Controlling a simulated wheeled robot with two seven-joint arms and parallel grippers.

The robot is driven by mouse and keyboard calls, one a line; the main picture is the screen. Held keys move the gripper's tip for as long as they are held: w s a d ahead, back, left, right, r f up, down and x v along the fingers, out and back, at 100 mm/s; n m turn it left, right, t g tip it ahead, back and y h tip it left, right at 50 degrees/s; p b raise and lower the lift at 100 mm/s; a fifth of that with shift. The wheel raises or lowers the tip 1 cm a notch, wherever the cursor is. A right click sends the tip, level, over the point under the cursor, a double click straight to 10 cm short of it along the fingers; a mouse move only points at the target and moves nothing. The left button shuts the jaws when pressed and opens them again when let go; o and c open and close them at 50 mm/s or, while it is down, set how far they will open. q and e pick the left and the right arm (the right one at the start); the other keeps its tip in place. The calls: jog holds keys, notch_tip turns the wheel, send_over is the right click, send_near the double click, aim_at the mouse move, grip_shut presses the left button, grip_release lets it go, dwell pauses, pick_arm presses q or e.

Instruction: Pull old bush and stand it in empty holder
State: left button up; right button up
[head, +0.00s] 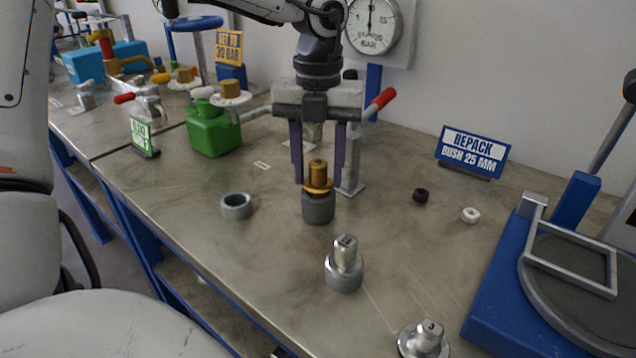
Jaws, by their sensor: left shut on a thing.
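The brass bush (317,172), with a wide collar, is upright between the two purple fingers of my left gripper (319,182), which is shut on it. The bush is directly over a dark grey round holder (318,209), with its collar at the holder's top. I cannot tell whether it is fully seated, as its lower part is hidden. Another grey ring-shaped holder (237,206) stands to the left, open and empty. My right gripper is not in view.
Steel pieces stand in front, numbered 2 (345,265) and 3 (424,340). A green can (212,130) stands left behind. A blue-based stand (500,290) fills the right.

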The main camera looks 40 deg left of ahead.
aim_at(318, 162)
pick_arm(q)
jog(key=shift+r+p, duration=0.35)
jog(key=shift+r, duration=0.5)
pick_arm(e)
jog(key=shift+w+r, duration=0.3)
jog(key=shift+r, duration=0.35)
pick_arm(q)
jog(key=shift+r, duration=0.25)
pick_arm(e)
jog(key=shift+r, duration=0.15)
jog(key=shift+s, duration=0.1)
